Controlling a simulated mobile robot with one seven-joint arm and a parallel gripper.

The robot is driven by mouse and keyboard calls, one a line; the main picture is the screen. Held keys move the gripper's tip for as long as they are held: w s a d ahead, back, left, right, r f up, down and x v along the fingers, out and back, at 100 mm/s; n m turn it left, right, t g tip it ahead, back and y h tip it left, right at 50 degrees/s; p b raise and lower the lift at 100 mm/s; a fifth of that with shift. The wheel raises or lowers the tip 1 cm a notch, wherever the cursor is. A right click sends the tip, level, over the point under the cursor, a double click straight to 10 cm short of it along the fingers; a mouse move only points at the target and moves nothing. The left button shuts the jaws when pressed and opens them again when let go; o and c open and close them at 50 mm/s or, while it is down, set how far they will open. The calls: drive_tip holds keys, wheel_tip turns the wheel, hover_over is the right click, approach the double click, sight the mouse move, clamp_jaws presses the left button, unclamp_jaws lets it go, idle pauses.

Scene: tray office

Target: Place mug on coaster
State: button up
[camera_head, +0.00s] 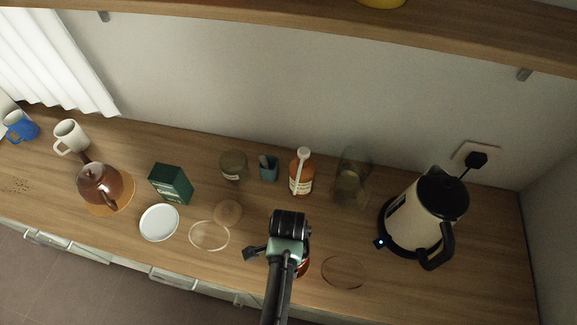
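My gripper (288,250) is over the front middle of the counter, and its arm comes up from the bottom edge. The fingertips are mostly hidden, so I cannot tell whether it is open or shut. A small red thing (303,268) shows just right of it, mostly covered; I cannot tell whether it is a mug or is held. A white mug (70,135) and a blue mug (20,127) stand upright at the far left. A round tan disc, possibly a coaster (228,213), lies left of my gripper. A thin dark-edged round (344,289) lies to its right.
A brown teapot (99,184) sits on an orange round mat (126,199). A white plate (159,223), a clear round dish (209,249) and a green box (171,183) are left of centre. An amber bottle (301,178), glass jar (349,188) and kettle (419,215) stand behind and right.

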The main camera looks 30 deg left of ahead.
drive_tip(key=shift+f+b, duration=0.3)
drive_tip(key=shift+f, duration=0.1)
drive_tip(key=o, duration=1.4)
drive_tip(key=shift+s, duration=0.15)
drive_tip(key=shift+f, duration=0.1)
wheel_tip(320, 180, up, 13)
